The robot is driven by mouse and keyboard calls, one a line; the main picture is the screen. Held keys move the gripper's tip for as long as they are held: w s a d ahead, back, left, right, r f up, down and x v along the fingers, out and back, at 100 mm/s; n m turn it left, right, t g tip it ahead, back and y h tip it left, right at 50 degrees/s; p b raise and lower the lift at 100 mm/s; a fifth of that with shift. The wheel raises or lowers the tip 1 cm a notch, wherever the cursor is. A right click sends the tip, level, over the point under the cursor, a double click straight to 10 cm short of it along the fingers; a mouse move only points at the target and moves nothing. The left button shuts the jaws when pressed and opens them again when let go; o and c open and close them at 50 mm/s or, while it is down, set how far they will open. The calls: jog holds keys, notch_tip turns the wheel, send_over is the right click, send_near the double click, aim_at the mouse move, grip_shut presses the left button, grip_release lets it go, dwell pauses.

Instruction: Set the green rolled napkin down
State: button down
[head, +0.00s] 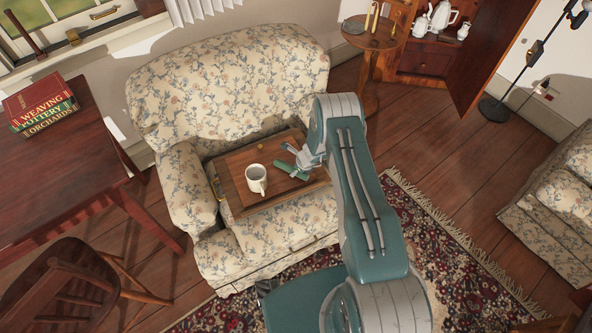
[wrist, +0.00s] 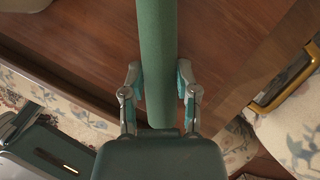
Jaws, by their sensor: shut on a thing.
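The green rolled napkin (head: 291,170) is over the wooden tray (head: 236,185) on the floral sofa, right of a white mug (head: 256,179). My gripper (head: 300,162) is at its upper right end in the head view. In the wrist view the napkin (wrist: 156,70) runs lengthwise between the two fingers of my gripper (wrist: 159,88), which are shut on it. The tray's wooden floor (wrist: 90,45) lies behind it. I cannot tell whether the napkin touches the tray.
A small brass-coloured object (head: 260,146) is near the tray's far edge. The tray has a brass handle (wrist: 285,88). The sofa's back (head: 230,80) rises behind. A wooden table with books (head: 42,105) stands at left, a small round table (head: 375,35) at upper right.

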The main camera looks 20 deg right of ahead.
jog(key=shift+f, duration=0.1)
jog(key=shift+c, duration=1.8)
grip_release()
